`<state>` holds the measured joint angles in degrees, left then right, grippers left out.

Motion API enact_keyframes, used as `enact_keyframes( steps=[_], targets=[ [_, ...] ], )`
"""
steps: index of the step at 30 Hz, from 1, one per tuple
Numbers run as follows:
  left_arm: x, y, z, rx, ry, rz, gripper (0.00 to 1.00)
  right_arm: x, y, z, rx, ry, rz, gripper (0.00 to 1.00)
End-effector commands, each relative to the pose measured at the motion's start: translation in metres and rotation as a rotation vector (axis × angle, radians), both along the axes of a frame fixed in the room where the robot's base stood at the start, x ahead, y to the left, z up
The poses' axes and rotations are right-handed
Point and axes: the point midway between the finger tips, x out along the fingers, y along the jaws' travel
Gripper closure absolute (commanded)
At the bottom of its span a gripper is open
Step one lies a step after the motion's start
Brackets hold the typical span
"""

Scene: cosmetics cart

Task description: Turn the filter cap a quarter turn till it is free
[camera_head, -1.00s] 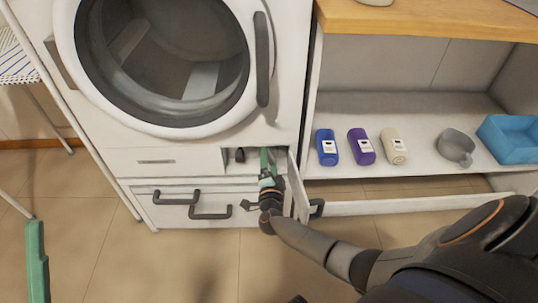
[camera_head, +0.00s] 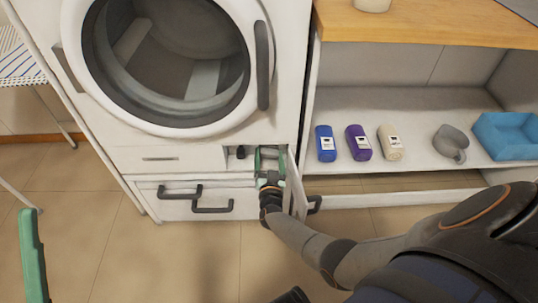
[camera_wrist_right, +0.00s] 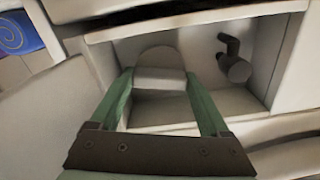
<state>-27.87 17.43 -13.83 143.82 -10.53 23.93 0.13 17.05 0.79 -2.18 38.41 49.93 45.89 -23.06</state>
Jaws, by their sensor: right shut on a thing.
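The filter cap (camera_wrist_right: 160,70) is pale and rounded with a raised block across it. It sits inside the small open compartment low on the front of the white washing machine. My right gripper (camera_wrist_right: 158,78) has its green fingers on both sides of the cap and is shut on it. In the head view my right gripper (camera_head: 270,156) reaches into the compartment and hides the cap. Part of my left gripper (camera_head: 32,255), a green finger, shows at the lower left edge, far from the machine; its jaw opening does not show.
A dark hose fitting (camera_wrist_right: 235,62) stands beside the cap inside the compartment. The open flap (camera_head: 297,187) is just right of my right gripper. Drawer handles (camera_head: 212,206) stick out below left.

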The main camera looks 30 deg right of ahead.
Motion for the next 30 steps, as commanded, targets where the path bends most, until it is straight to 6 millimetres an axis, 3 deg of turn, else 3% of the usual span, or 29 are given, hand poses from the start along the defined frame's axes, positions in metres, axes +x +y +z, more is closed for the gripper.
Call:
enact_keyframes(
  steps=[12, 29, 30],
  targets=[
    [0.0004, 0.0013, 0.0052, 0.001, -0.003, 0.009, 0.50, 0.0004, -0.0003, 0.0005, -0.160, 0.098, -0.001, 0.76],
    [0.0004, 0.0012, 0.0043, 0.005, 0.000, 0.009, 0.50, 0.0006, -0.0002, 0.0006, -0.183, 0.111, 0.000, 0.76],
    [0.0004, 0.0012, 0.0043, 0.006, 0.000, 0.008, 0.50, 0.0006, -0.0002, 0.0007, -0.183, 0.111, 0.000, 0.16]
  ],
)
